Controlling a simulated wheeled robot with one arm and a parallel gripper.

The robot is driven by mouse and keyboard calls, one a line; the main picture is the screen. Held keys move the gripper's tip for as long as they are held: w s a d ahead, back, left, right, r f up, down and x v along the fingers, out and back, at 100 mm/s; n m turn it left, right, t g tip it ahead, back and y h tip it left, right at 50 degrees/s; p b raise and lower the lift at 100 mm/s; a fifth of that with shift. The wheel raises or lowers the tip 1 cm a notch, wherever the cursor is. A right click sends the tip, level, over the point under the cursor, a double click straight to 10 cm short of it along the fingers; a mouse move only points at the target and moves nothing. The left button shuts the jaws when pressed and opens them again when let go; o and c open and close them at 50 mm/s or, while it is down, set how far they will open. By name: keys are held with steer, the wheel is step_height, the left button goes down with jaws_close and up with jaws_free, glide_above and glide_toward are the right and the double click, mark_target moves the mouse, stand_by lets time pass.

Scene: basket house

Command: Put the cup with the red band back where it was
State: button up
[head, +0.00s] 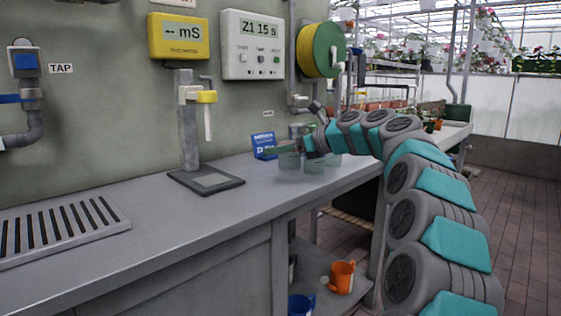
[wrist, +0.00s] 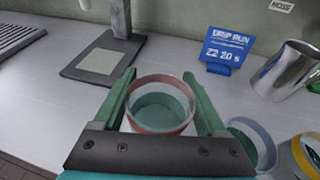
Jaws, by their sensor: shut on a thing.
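The cup with the red band (wrist: 158,127) is clear, with greenish contents or a greenish base, and sits between the two green fingers of my gripper (wrist: 160,76) in the wrist view. My gripper is shut on it. In the head view my gripper (head: 308,146) is over the far part of the grey bench, among several small clear cups whose bands are too small to tell apart. Whether the held cup touches the bench is unclear.
A cup with a blue band (wrist: 252,140) stands close right of my gripper, and one with a yellow band (wrist: 304,158) is farther right. A metal jug (wrist: 287,70) and a blue sign (wrist: 226,50) stand behind. A dark stand base (head: 206,180) lies left; bench between is clear.

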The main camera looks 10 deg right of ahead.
mark_target(281, 160)
steer(key=shift+f, duration=1.7)
steer(key=shift+f, duration=0.1)
steer(key=o, duration=1.6)
steer(key=shift+c, duration=0.2)
steer(key=shift+b, duration=0.3)
steer(key=v, duration=1.2)
steer(key=shift+d, duration=0.1)
